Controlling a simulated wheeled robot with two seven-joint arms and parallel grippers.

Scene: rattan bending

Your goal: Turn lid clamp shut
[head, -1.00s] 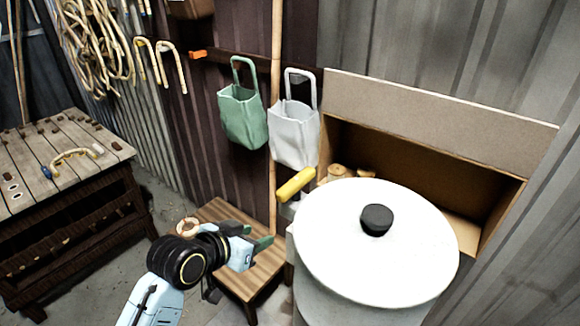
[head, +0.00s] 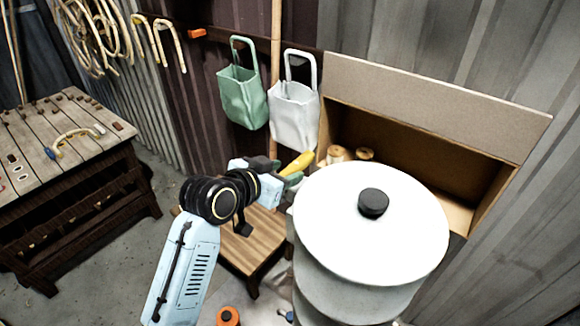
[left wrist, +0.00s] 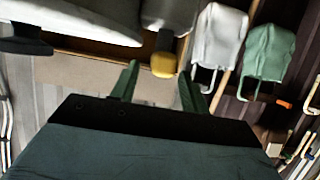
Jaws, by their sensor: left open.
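The lid clamp's yellow handle (head: 299,163) sticks out on the left side of the white drum, level with the lid (head: 345,225). The round white lid sits on the drum and has a black knob (head: 374,202). My left gripper (head: 287,178) is open and empty, right beside the yellow handle. In the left wrist view, the handle's rounded yellow end (left wrist: 164,65) shows between the two green fingertips (left wrist: 158,74). I cannot tell whether a finger touches it. The clamp's metal part is mostly hidden behind my gripper. My right gripper is not in view.
A green bag (head: 240,97) and a white bag (head: 293,107) hang on the wall behind. A low wooden stool (head: 250,246) is under my left arm. A workbench (head: 60,145) stands at the left.

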